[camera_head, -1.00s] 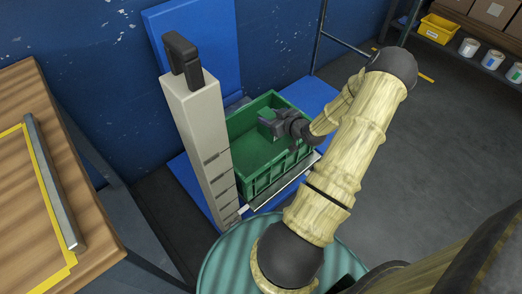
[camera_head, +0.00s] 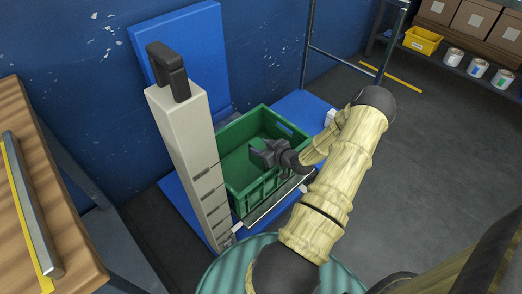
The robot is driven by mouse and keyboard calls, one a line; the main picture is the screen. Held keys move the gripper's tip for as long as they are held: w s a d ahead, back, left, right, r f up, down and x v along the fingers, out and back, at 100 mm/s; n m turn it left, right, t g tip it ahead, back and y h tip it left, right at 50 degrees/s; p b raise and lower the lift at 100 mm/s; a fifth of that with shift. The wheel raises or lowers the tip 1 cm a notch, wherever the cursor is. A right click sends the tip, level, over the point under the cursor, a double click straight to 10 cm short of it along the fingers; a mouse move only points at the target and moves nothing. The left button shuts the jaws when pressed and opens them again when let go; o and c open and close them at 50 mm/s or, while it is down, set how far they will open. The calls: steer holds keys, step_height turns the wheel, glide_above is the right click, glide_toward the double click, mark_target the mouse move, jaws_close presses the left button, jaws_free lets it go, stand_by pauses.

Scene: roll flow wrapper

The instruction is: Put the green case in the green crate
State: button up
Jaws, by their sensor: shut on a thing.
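The green crate (camera_head: 258,192) stands on a blue base in the middle of the head view, with its open top facing up. My gripper (camera_head: 262,152) is over the crate's opening, reaching in from the right. It is shut on the green case (camera_head: 258,143), of which only a small part shows at the dark fingers. The case blends with the crate's green inside, and my gripper hides most of it. I cannot tell whether the case touches the crate floor.
A tall beige column (camera_head: 185,150) with a black handle stands close to the crate's left side. A wooden table (camera_head: 60,190) with a grey bar is at the left. A shelf with a yellow bin (camera_head: 422,40) and boxes is at the back right. Grey floor at the right is clear.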

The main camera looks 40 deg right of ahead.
steer(key=shift+f, duration=0.5)
steer(key=shift+f+b, duration=0.35)
steer(key=shift+f, duration=0.3)
steer(key=o, duration=1.1)
steer(key=shift+r, duration=0.2)
steer(key=p+v, duration=0.3)
steer(key=v, duration=0.9)
steer(key=shift+r+p, duration=0.35)
steer(key=shift+r, duration=0.05)
